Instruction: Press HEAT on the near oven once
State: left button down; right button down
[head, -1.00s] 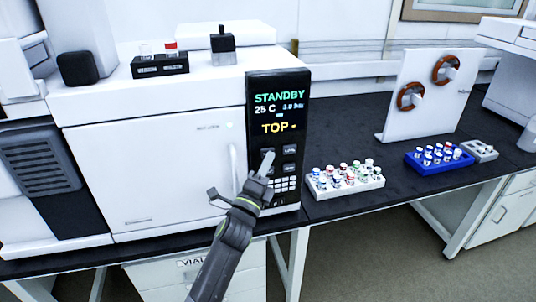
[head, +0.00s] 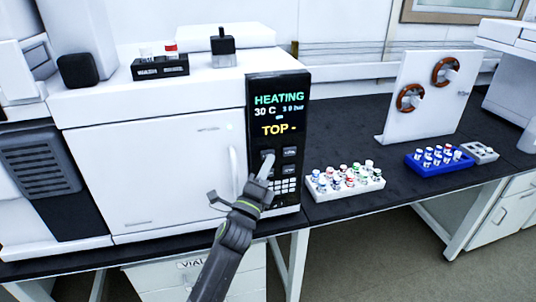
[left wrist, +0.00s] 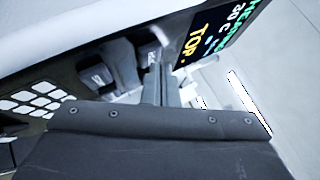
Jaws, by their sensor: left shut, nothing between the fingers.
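The near oven (head: 160,170) is a white box with a black control panel on its right side. Its display (head: 279,112) reads HEATING, 30 C and TOP. My left gripper (head: 268,160) is shut and empty, with its tip at the upper left button of the panel, which it partly covers. In the left wrist view, the shut fingers (left wrist: 168,85) reach in front of the panel's buttons, and part of the display (left wrist: 205,38) shows. I cannot tell whether the tip touches the button. My right gripper is not in view.
A white vial rack (head: 345,184) stands on the dark bench just right of the panel. A blue vial rack (head: 438,160) and a small grey rack (head: 480,151) are further right. A white board with two brown rings (head: 425,95) stands behind them. The oven's door handle (head: 234,170) is left of the panel.

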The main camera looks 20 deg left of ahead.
pick_arm(q)
jog(key=shift+s+d, duration=0.25)
jog(key=shift+s, duration=0.2)
jog(key=s+d+p, duration=0.1)
jog(key=s, duration=0.1)
jog(key=s+d+p, duration=0.1)
jog(key=s+p, duration=0.1)
jog(key=shift+d, duration=0.4)
dwell(0.6)
